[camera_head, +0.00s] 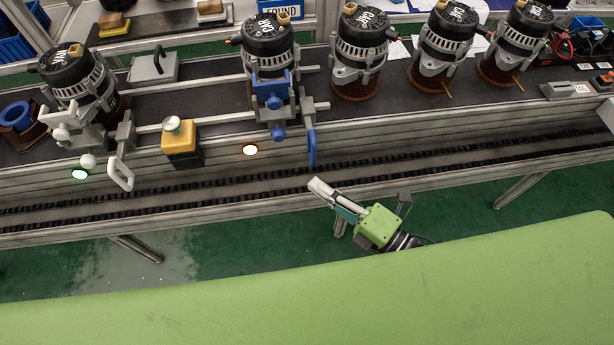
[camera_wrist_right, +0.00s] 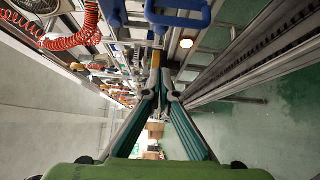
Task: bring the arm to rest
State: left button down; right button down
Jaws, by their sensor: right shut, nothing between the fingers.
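My right gripper (camera_head: 322,189) is in the head view just in front of the conveyor's near edge, low over the green floor. Its green body is tilted and its fingers point up and left. In the right wrist view the fingers (camera_wrist_right: 160,88) meet at their tips with nothing between them. The gripper stands apart from the alternators and the fixtures. My left gripper is not in the head view.
Several alternators (camera_head: 360,50) stand on the line. A blue clamp (camera_head: 274,95) and its blue handle (camera_head: 311,148) are above the gripper. A yellow button box (camera_head: 180,143) is at the left. The conveyor (camera_head: 450,152) runs across; open green floor (camera_head: 200,255) lies in front.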

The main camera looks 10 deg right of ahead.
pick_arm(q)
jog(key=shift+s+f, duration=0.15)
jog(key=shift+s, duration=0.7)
pick_arm(e)
jog(key=shift+s+d, duration=0.25)
jog(key=shift+s, duration=0.05)
